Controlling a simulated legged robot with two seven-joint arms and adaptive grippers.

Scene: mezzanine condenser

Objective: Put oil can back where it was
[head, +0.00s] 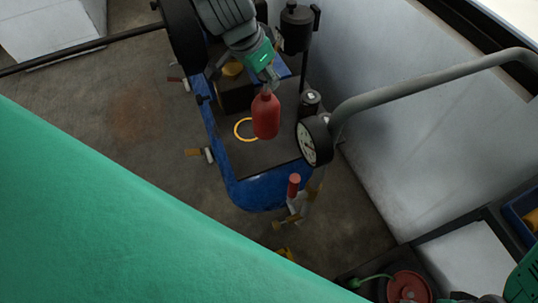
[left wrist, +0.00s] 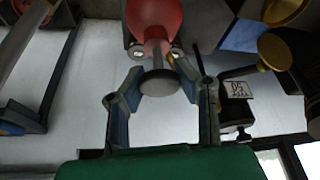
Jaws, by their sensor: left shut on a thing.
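The red oil can (head: 266,116) hangs roughly upright from my left gripper (head: 268,86), which is shut on its narrow top. In the left wrist view the red can (left wrist: 154,20) has a slim neck and a grey round cap, with the fingers (left wrist: 160,68) on either side of the neck. The can shows just right of a yellow ring (head: 236,129) marked on the dark deck (head: 268,157) of a blue-framed machine. I cannot tell whether its base touches the deck.
A pressure gauge (head: 314,141) on a thick grey pipe (head: 430,80) stands close right of the can. A red-handled valve (head: 293,186) is in front of the deck. A black cylinder (head: 296,28) stands behind. A red round object (head: 408,288) lies at lower right.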

